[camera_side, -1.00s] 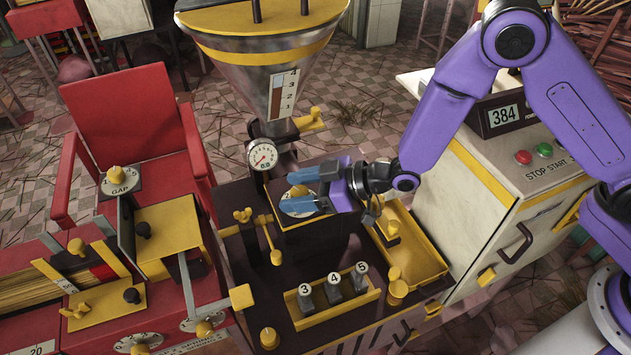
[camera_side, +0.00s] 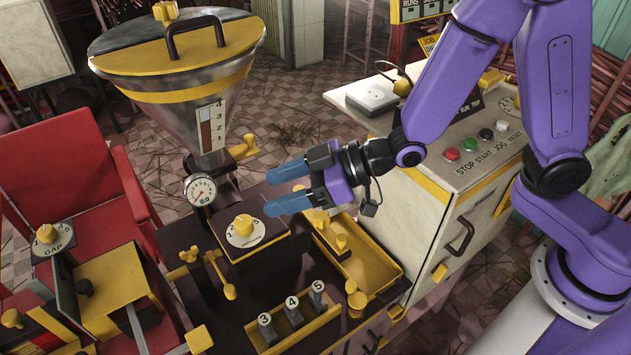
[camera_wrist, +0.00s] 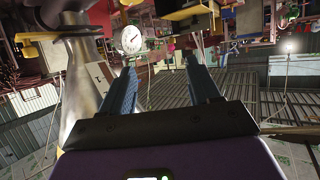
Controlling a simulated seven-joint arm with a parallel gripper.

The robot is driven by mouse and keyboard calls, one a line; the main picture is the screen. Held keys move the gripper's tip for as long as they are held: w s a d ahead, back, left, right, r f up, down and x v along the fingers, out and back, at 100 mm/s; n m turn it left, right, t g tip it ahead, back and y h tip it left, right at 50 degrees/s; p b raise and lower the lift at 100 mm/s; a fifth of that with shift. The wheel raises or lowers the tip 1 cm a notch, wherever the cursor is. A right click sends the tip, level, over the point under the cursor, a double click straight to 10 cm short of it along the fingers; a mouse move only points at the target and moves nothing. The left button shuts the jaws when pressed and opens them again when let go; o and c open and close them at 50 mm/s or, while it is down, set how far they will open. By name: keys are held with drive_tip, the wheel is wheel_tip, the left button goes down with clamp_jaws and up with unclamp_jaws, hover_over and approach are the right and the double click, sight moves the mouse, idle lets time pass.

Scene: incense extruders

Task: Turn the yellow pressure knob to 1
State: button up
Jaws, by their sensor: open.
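The yellow knob (camera_side: 243,225) sits on a round white numbered dial on top of a dark block with a yellow-edged plate, in the side view. A 1 shows at the dial's left and a 5 at its right. I cannot tell for sure which number the knob points at. My gripper (camera_side: 272,192) is open and empty, above and to the right of the dial, apart from the knob. Its blue fingers point left. The wrist view shows both fingers (camera_wrist: 160,68) spread with nothing between them; I cannot make out the knob there.
A pressure gauge (camera_side: 201,190) stands behind the dial under the steel hopper (camera_side: 185,95). A yellow lever (camera_side: 228,290) is at the dial's front left. Numbered blocks (camera_side: 293,312) stand in front, a yellow tray (camera_side: 385,268) to the right. The button cabinet (camera_side: 440,150) is behind my gripper.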

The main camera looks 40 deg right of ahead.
drive_tip(key=shift+s+d+r, duration=0.4)
drive_tip(key=shift+s+d, duration=0.15)
drive_tip(key=shift+s, duration=0.1)
drive_tip(key=shift+s+d+r, duration=0.35)
drive_tip(key=shift+s+d, duration=0.25)
drive_tip(key=shift+s, duration=0.05)
drive_tip(key=shift+s+d+r, duration=0.4)
drive_tip(key=shift+s+d, duration=0.15)
drive_tip(key=shift+s, duration=0.1)
drive_tip(key=m+t+h, duration=0.5)
drive_tip(key=m, duration=0.1)
approach(247, 222)
drive_tip(key=shift+x, duration=5.55)
drive_tip(key=c, duration=1)
